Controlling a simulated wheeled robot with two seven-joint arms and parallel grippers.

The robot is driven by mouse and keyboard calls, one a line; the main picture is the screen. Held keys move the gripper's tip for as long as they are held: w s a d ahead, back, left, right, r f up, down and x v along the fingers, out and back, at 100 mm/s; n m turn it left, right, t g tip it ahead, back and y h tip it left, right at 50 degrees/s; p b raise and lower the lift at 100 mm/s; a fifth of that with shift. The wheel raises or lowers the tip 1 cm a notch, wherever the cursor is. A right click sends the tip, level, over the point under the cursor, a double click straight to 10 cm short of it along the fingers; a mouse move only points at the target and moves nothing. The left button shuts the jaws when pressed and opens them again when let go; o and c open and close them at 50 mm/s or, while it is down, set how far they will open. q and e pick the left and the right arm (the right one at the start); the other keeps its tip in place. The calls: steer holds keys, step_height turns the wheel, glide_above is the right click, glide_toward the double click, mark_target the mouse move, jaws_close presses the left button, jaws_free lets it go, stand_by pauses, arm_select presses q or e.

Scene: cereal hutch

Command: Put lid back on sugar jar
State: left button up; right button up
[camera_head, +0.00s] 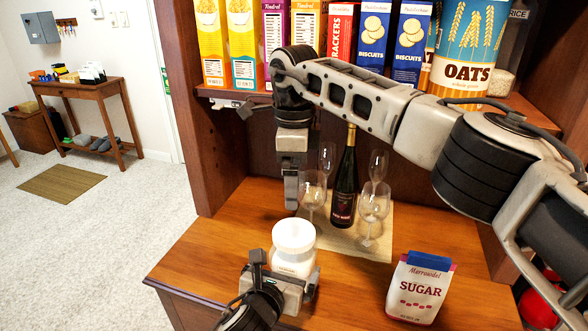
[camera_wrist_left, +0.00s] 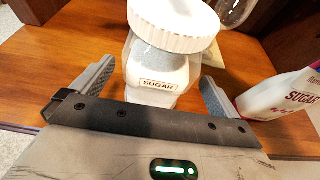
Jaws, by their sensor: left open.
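The white sugar jar (camera_head: 291,266) stands upright near the front edge of the hutch counter; its SUGAR label faces the left wrist camera (camera_wrist_left: 158,84). The white ribbed lid (camera_head: 293,236) sits over the jar's mouth. In the left wrist view the lid (camera_wrist_left: 174,28) looks somewhat tilted; I cannot tell whether it is fully seated. My left gripper (camera_head: 285,272) is open, with one finger on each side of the jar's lower body, and gaps show beside it. My right gripper (camera_head: 291,190) points down behind the jar, above the counter; its finger gap is hidden.
A sugar bag (camera_head: 418,288) stands to the right of the jar. Behind are a dark bottle (camera_head: 344,185) and several glasses, including a near one (camera_head: 373,205), on a mat (camera_head: 375,247). Cereal boxes and an oats canister (camera_head: 467,52) fill the shelf above. Counter left of the jar is clear.

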arm_select(q)
steer(key=v, duration=1)
steer(key=shift+s, duration=0.15)
steer(key=shift+r, duration=0.1)
